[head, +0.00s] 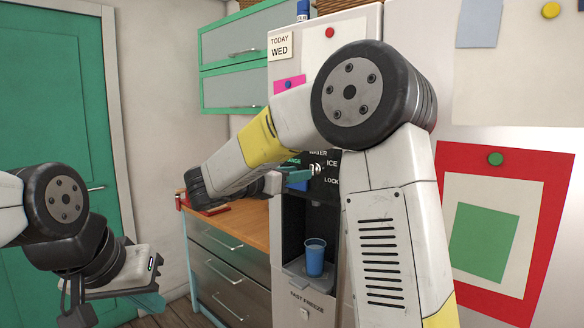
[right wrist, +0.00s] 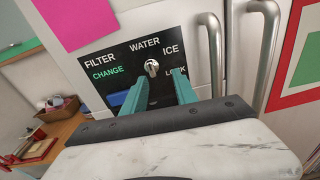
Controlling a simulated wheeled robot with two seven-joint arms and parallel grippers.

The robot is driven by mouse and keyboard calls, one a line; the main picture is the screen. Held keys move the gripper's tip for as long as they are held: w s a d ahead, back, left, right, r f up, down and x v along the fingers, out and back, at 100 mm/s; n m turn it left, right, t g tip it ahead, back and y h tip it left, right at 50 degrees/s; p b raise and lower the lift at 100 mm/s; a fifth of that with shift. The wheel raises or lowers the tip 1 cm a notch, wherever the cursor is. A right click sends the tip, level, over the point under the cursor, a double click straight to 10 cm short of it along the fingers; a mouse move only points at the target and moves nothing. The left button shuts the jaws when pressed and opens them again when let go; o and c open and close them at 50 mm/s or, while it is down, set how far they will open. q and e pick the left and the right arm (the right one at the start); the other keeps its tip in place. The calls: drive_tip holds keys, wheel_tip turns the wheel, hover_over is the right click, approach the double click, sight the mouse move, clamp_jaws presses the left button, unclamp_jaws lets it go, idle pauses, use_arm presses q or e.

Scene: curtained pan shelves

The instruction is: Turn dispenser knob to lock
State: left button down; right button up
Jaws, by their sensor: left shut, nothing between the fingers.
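The dispenser knob (right wrist: 152,68) is a small silver piece on the black panel (right wrist: 120,62) of the fridge dispenser. Labels FILTER, CHANGE, WATER, ICE and LOCK (right wrist: 176,71) surround it; LOCK is at its right. I cannot tell which label the knob points to. My right gripper (right wrist: 161,78) is open, its teal fingers apart just below the knob. I cannot tell whether they touch it. In the head view the knob (head: 316,169) shows right of this gripper's teal fingers (head: 298,180). My left gripper (head: 153,301) is shut and empty at the lower left, away from the dispenser.
A blue cup (head: 315,257) stands on the dispenser tray (head: 297,267). A wooden counter with drawers (head: 222,263) is left of the fridge. Two fridge handles (right wrist: 268,50) stick out right of the panel. A green door (head: 60,110) is at the far left.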

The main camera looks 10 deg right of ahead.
sight(311, 165)
drive_tip(key=shift+n+t, duration=0.3)
drive_tip(key=shift+n, duration=0.1)
drive_tip(key=w+d, duration=0.1)
drive_tip(key=w, duration=0.1)
drive_tip(key=w+d, duration=0.3)
drive_tip(key=shift+w+d+r, duration=0.3)
drive_tip(key=shift+w+r, duration=0.05)
drive_tip(key=shift+w, duration=0.05)
clamp_jaws()
